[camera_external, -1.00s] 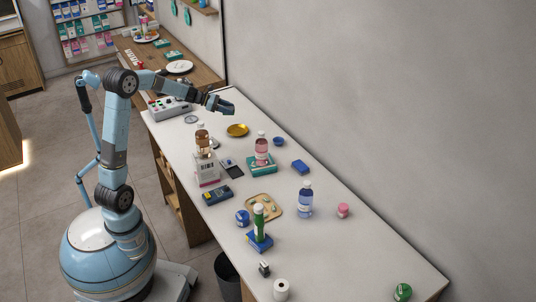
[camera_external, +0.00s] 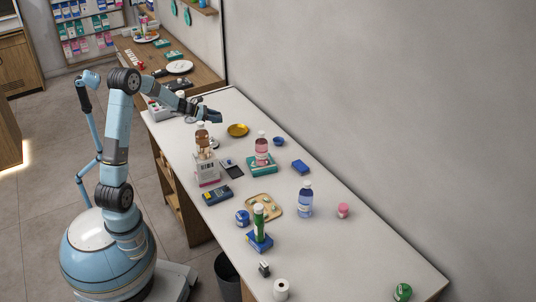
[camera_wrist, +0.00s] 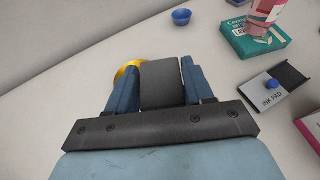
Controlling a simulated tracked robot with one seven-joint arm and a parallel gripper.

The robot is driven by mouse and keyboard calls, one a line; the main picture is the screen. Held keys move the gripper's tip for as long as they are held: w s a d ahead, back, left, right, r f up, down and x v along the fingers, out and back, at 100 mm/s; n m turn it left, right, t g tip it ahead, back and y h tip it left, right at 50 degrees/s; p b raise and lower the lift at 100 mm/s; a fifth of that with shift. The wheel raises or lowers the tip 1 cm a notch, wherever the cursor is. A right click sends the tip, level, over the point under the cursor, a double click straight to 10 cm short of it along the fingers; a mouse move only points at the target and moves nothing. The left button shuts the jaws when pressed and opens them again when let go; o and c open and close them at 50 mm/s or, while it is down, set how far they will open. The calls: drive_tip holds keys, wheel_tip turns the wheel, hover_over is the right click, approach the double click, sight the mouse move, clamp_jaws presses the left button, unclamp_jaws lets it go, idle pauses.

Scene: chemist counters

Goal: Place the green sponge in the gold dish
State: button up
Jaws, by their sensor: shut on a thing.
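The gold dish (camera_external: 238,130) sits on the white counter near its far end, beside the wall. My gripper (camera_external: 216,117) is above the counter, to the left of the dish in the external view. In the wrist view my gripper (camera_wrist: 158,75) has its blue fingers shut on a dark grey block (camera_wrist: 162,84). No green shows on that block, so I cannot tell whether it is the green sponge. The gold dish's yellow rim (camera_wrist: 127,68) shows just beyond the left finger, mostly hidden behind the finger and block.
A brown bottle (camera_external: 202,138) stands close in front of my gripper. A blue bowl (camera_external: 279,141) and a pink bottle (camera_external: 262,151) on a teal box are to the dish's right. An ink pad (camera_wrist: 270,92) lies right of my gripper.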

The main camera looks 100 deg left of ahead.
drive_tip(key=shift+w+a+f, duration=0.1)
drive_tip(key=shift+f, duration=0.25)
drive_tip(key=w+a+f, duration=0.4)
drive_tip(key=w+a, duration=0.1)
drive_tip(key=a, duration=0.2)
hover_over(237, 132)
drive_tip(key=f, duration=0.5)
drive_tip(key=shift+s+d, duration=0.2)
drive_tip(key=shift+w+a+f, duration=0.2)
drive_tip(key=shift+a+f, duration=0.1)
drive_tip(key=shift+f, duration=1.7)
drive_tip(key=o, duration=1)
